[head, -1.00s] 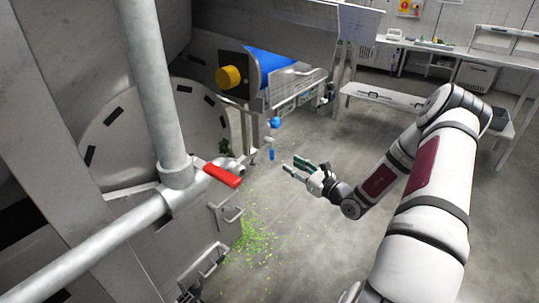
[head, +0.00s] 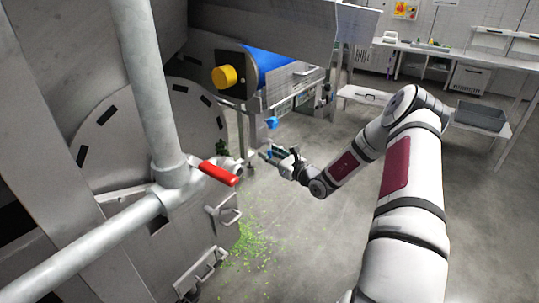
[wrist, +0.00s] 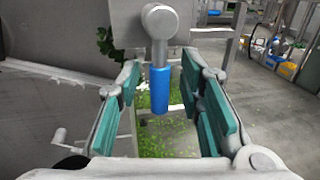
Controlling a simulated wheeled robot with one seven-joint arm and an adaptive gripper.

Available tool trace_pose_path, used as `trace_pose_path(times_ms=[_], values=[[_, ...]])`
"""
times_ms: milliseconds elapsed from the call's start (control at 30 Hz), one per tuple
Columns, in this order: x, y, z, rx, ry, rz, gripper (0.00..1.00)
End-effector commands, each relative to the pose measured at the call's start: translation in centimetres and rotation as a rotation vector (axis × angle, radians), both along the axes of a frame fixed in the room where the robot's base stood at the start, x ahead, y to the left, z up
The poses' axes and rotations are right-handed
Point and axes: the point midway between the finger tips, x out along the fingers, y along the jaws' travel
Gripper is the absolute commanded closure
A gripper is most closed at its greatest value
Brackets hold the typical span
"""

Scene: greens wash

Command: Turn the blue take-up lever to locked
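The blue take-up lever (wrist: 160,90) hangs straight down from a grey round hub in the wrist view. Its blue grip lies between the two teal-padded fingers of my gripper, with a visible gap on both sides. My gripper (head: 269,153) is open and reaches left toward the machine's side in the head view. I cannot tell how deep the grip sits between the fingers.
A red-handled valve (head: 219,173) on grey pipes stands left of my gripper. Green scraps (head: 250,240) litter the floor. Open floor lies right.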

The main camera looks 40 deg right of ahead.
Motion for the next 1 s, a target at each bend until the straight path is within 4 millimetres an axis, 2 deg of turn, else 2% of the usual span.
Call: trace_pose_path(times_ms=[33, 167, 200, 633, 1000], values=[[0.0, 0.0, 0.0, 0.0, 0.0, 0.0, 0.66], [0.0, 0.0, 0.0, 0.0, 0.0, 0.0, 0.96], [0.0, 0.0, 0.0, 0.0, 0.0, 0.0, 1.0], [0.1, -0.2, 0.0, -0.035, -0.014, 0.0, 1.0], [0.5, -1.2, 0.1, -0.262, -0.095, 0.0, 1.0]])
